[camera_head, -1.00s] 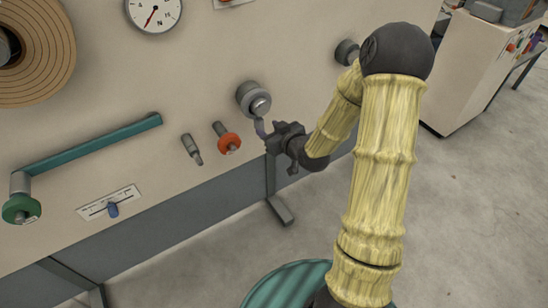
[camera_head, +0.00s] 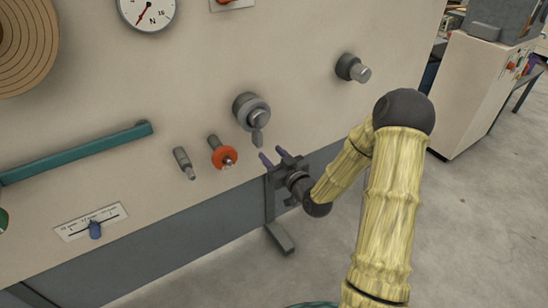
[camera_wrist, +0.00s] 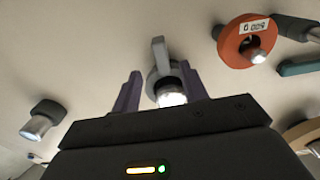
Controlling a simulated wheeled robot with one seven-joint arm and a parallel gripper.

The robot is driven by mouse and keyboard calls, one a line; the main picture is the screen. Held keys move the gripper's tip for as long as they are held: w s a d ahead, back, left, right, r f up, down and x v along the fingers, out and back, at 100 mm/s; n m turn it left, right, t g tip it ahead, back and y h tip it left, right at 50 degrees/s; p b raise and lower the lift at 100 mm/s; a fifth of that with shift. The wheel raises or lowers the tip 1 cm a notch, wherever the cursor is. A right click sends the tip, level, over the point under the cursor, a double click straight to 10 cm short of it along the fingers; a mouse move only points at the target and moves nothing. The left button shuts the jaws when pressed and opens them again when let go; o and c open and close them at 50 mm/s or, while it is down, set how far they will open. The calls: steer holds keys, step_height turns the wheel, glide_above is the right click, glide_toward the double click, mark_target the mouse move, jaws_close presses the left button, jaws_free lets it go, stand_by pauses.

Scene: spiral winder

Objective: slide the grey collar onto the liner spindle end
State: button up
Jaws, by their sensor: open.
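A round grey part (camera_head: 246,105), which looks like the grey collar, sits around a short metal spindle end (camera_head: 258,117) on the beige panel. A small grey lever (camera_head: 257,138) hangs below it. In the wrist view the collar (camera_wrist: 155,77), its lever (camera_wrist: 159,50) and the bright spindle end (camera_wrist: 170,97) show between my finger lines. My gripper (camera_head: 273,156) is open and empty, below and right of the collar, apart from it. Its two purple fingers (camera_wrist: 160,92) point at the panel. No label shows which spindle is the liner one.
An orange collar (camera_head: 216,153) on its spindle and a bare grey pin (camera_head: 182,160) stick out to the left. Another grey knob with a metal end (camera_head: 350,68) is at upper right. A teal bar (camera_head: 80,153) runs along the left.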

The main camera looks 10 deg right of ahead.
mark_target(260, 143)
steer(key=shift+x, duration=4.35)
steer(key=shift+c, duration=0.4)
jaws_close()
steer(key=shift+s, duration=0.1)
steer(key=v, duration=0.8)
